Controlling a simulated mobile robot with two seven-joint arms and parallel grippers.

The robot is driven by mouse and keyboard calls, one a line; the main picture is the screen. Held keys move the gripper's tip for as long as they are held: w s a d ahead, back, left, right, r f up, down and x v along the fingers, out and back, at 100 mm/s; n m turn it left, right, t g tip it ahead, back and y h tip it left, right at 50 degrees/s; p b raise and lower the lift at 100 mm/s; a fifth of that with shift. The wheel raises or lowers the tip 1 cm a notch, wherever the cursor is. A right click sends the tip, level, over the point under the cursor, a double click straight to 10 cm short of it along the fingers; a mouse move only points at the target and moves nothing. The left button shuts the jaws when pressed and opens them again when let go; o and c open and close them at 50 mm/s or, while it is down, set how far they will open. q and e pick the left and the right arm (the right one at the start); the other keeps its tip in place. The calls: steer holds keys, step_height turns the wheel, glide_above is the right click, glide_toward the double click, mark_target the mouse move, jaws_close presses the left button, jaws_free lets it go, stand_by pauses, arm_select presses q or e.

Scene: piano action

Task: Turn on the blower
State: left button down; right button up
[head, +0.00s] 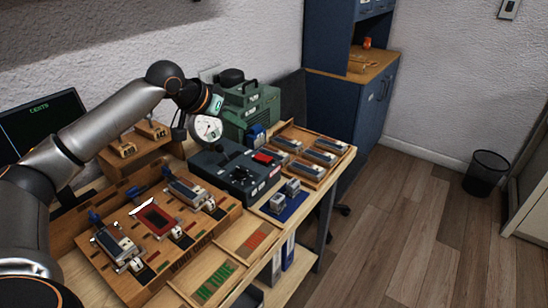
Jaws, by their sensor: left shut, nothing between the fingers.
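A green machine with a black carrying handle (256,108), which looks like the blower, stands at the back of the workbench against the wall. A dark control box (228,172) with a red part (264,158) on its top sits in front of it; I cannot tell which switch belongs to the blower. My left gripper (214,106) is shut and empty, beside the left side of the green machine and above a round white dial gauge (207,130). It partly covers the machine's left edge; contact cannot be told. My right gripper is out of view.
A wooden fixture with several key-like mechanisms (130,268) fills the bench front left. A wooden tray (338,153) of similar parts lies right of the control box. A monitor (38,125) stands far left.

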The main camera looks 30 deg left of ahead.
arm_select(q)
steer(key=f, duration=0.2)
glide_above(263, 157)
steer(key=s, duration=0.1)
steer(key=f, duration=0.7)
steer(key=shift+s+d, duration=0.2)
steer(key=shift+d, duration=0.15)
step_height(263, 157, down, 2)
steer(key=shift+s+d+f+b, duration=0.1)
steer(key=shift+s+f+b, duration=0.05)
steer(key=shift+f+b, duration=0.15)
steer(key=shift+d+f, duration=0.1)
steer(key=shift+f, duration=0.45)
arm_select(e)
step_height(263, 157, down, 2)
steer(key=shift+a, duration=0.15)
